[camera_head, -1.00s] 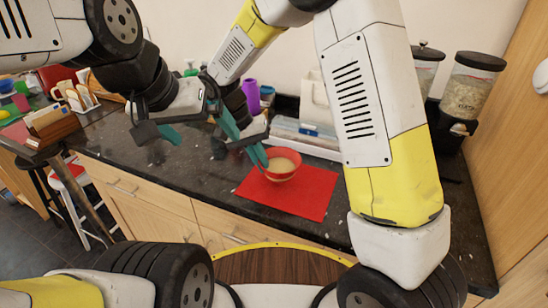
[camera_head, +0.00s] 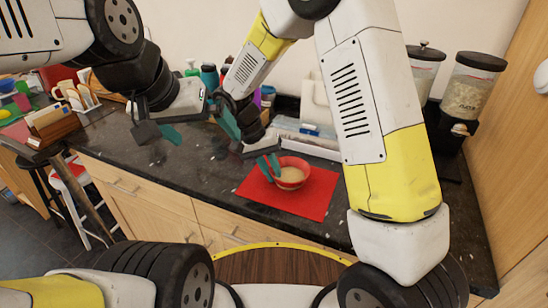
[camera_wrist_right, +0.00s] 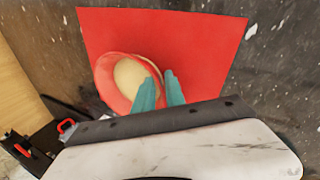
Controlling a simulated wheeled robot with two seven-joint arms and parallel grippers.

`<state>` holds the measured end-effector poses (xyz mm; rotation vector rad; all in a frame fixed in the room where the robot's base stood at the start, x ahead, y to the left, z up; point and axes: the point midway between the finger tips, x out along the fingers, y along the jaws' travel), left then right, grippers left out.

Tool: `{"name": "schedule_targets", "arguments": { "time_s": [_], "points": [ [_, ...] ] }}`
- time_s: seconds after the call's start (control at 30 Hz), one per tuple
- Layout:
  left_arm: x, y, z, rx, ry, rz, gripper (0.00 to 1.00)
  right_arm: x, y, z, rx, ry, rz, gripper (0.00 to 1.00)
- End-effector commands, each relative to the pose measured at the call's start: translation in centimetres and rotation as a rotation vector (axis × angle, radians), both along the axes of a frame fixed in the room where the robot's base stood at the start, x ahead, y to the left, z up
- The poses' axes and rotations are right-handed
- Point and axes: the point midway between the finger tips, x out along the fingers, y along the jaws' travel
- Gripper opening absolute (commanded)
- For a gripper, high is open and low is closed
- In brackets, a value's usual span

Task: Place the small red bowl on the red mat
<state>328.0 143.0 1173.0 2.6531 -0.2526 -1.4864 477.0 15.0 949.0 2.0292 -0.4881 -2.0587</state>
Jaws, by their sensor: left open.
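The small red bowl (camera_head: 291,184), with pale contents, rests upright on the red mat (camera_head: 318,205) in the head view. It also shows in the right wrist view (camera_wrist_right: 105,80), over the left part of the mat (camera_wrist_right: 205,50). My right gripper (camera_head: 269,166) is low at the bowl's left rim. In the wrist view its two teal fingers (camera_wrist_right: 159,85) straddle the rim, one over the inside and one outside, with a gap between them. My left gripper (camera_head: 158,134) is open and empty above the counter, left of the mat.
The dark counter (camera_head: 195,170) is clear left of the mat. A tray of items (camera_head: 310,138) and bottles stand behind it. Cereal dispensers (camera_head: 468,90) stand at the right back, near a wooden panel. A wooden holder (camera_head: 52,122) is at the left.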

Motion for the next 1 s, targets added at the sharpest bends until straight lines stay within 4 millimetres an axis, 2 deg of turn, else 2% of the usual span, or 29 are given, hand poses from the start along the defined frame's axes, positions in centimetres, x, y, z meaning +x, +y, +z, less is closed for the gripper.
{"name": "schedule_targets", "arguments": {
  "time_s": [0.37, 0.47, 0.8, 1.0],
  "points": [
    [0.0, 0.0, 0.0, 0.0, 0.0, 0.0, 1.0, 0.0, 0.2, 0.6, 0.001, -0.001, 0.0, 0.26],
    [0.0, 0.0, 0.0, 0.0, 0.0, 0.0, 1.0, 0.1, 0.7, 1.8, 0.002, -0.002, 0.0, 0.26],
    [0.0, 0.0, 0.0, 0.0, 0.0, 0.0, 1.0, 0.3, 3.4, 8.5, 0.003, -0.002, 0.001, 0.26],
    [0.0, 0.0, 0.0, 0.0, 0.0, 0.0, 1.0, 0.4, 4.3, 10.9, 0.001, -0.001, -0.001, 0.26]
  ]
}}
